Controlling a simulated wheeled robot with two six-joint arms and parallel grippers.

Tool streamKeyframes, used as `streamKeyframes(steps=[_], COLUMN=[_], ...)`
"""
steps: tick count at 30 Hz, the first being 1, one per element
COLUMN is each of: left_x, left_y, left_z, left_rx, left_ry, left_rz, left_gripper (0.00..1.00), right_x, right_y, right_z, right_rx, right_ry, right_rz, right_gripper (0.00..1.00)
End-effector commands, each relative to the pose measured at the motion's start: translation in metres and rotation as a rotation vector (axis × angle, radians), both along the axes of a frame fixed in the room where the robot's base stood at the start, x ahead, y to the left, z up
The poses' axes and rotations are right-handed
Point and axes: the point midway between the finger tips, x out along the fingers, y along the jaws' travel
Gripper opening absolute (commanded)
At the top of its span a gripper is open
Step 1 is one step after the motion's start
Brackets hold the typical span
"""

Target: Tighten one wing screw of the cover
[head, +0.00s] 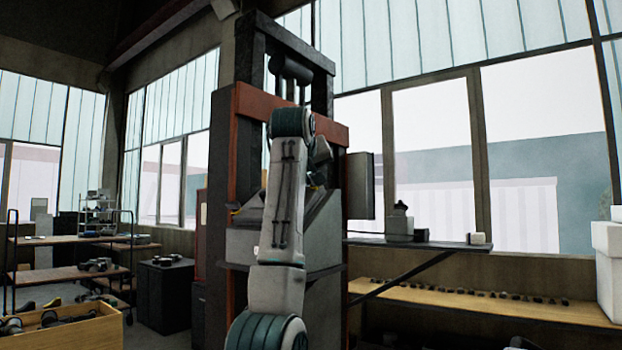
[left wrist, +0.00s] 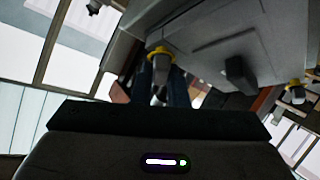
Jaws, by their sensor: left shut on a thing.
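The cover (left wrist: 210,50) is a grey panel with a black block-like handle (left wrist: 240,75) in the left wrist view. One wing screw (left wrist: 161,64), grey with a yellow collar, stands at its near edge. My left gripper (left wrist: 160,92) is shut on this wing screw, its bluish fingers on either side. A second wing screw (left wrist: 296,92) with a yellow collar shows at the right, apart from the gripper. In the head view my left arm stands in front of the machine and hides most of the cover and the fingertips. My right gripper is not in view.
The tall machine has an orange frame (head: 250,103) and dark columns. A grey box (head: 358,186) hangs at its right. A dark shelf (head: 440,246) juts out right, above a wooden bench (head: 470,302) with small parts. A dark cabinet (head: 165,294) and a wooden crate (head: 100,335) are left.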

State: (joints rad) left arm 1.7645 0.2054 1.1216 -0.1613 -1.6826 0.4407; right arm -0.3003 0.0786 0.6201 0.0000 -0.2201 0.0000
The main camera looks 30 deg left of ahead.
Motion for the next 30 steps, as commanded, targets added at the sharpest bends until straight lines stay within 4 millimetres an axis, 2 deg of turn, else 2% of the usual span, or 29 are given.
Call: streamKeyframes(steps=[8,12,22,30], left_x=[0.0,0.001,0.001,0.001], left_y=[0.002,0.0,0.001,0.001], left_z=[-0.004,-0.003,-0.002,-0.001], left_rx=[0.173,0.232,0.248,0.433], left_ry=[-0.012,-0.016,-0.017,-0.032], left_rz=[-0.235,-0.315,-0.338,-0.588], left_gripper=[0.0,0.0,0.0,0.0], right_x=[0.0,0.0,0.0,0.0], right_y=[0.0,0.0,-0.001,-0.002], right_z=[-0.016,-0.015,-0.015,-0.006], right_rx=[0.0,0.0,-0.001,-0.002], right_ry=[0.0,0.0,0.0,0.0], right_rz=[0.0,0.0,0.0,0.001], right_gripper=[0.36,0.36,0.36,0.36])
